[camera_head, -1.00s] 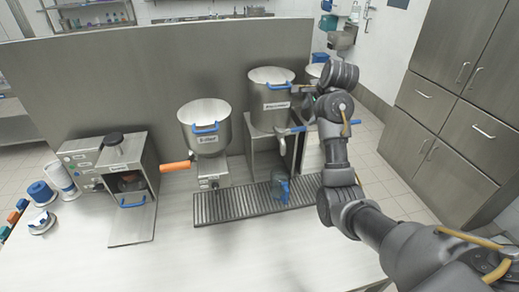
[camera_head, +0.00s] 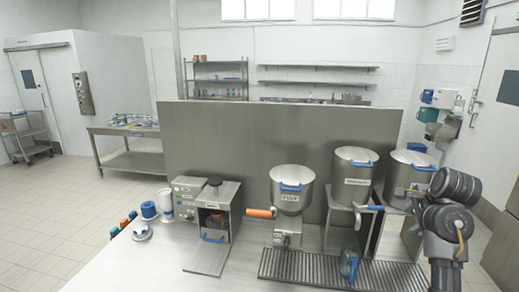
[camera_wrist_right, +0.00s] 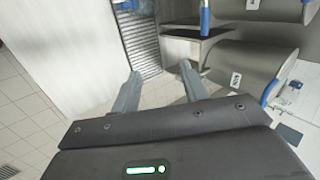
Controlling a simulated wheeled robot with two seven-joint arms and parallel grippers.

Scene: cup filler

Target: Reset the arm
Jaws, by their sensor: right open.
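My right arm shows at the right edge of the head view, in front of the rightmost steel pot; its gripper is not clear there. In the right wrist view my right gripper (camera_wrist_right: 158,88) has its two fingers spread apart with nothing between them. Past the fingers lie the table with the drain grate (camera_wrist_right: 138,30) and the steel pots, which look tilted in this view. My left arm and gripper are not in view.
A blue cup (camera_head: 349,264) stands on the drain grate (camera_head: 300,268). A small machine (camera_head: 212,222) with an open front is to the left. A steel panel (camera_head: 240,140) rises behind.

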